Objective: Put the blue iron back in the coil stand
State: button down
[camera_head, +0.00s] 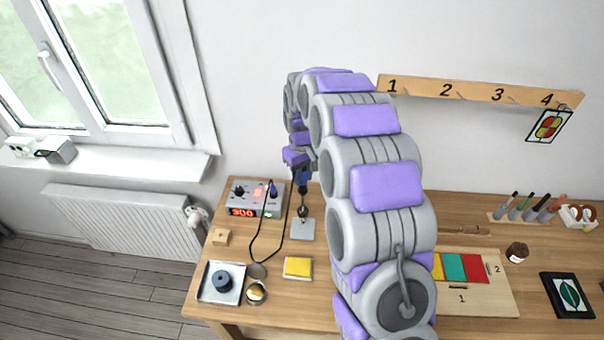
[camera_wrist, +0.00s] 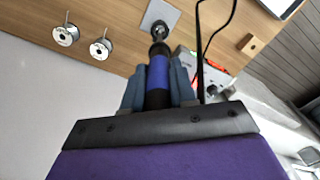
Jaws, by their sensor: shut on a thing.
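The blue iron (camera_wrist: 158,72) has a blue and black handle, and my gripper (camera_wrist: 157,88) is shut around it. In the head view the iron (camera_head: 302,184) points down, roughly upright, under my gripper (camera_head: 300,168). The coil stand (camera_head: 302,230) has a grey square base plate on the table. The iron's lower end is directly above or at the stand's coil; I cannot tell whether it is inside. The stand's plate also shows beyond the iron in the wrist view (camera_wrist: 160,14).
A station reading 300 (camera_head: 255,198) stands left of the stand, with a black cable (camera_head: 262,250) looping near it. A yellow sponge (camera_head: 298,267) lies in front. A tray with a dark reel (camera_head: 221,282) is front left. My arm hides the table's middle.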

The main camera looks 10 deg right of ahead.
jog(key=shift+f, duration=5)
dwell(2.1)
jog(key=shift+c, duration=1.7)
grip_release()
